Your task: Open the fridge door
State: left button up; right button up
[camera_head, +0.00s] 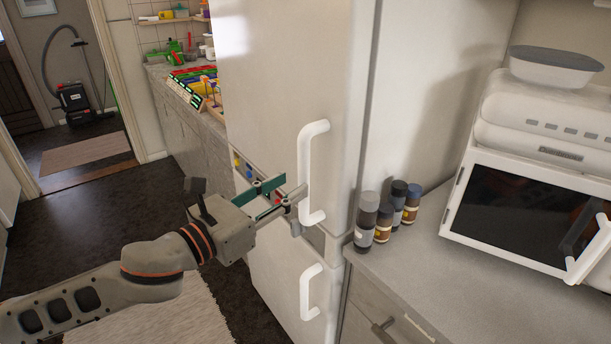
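The white fridge's upper door (275,75) stands in the middle of the view and looks closed. Its white vertical handle (307,150) is near the door's right edge. My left gripper (293,186) reaches in from the left at the lower part of this handle. Its two fingers are apart, with the nearer fingertip overlapping the handle bar in the picture. I cannot tell whether it touches the bar. The lower door (275,285) has a similar handle (308,292) and also looks closed. My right gripper is not in view.
Several small spice jars (366,222) stand on the counter (440,280) right of the fridge, near a white microwave (525,210). Left of the fridge is a counter with colourful items (190,85). A pale rug (170,315) lies on the dark floor.

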aim_at(300, 180)
pick_arm(q)
jog(key=shift+x, duration=2.75)
grip_shut()
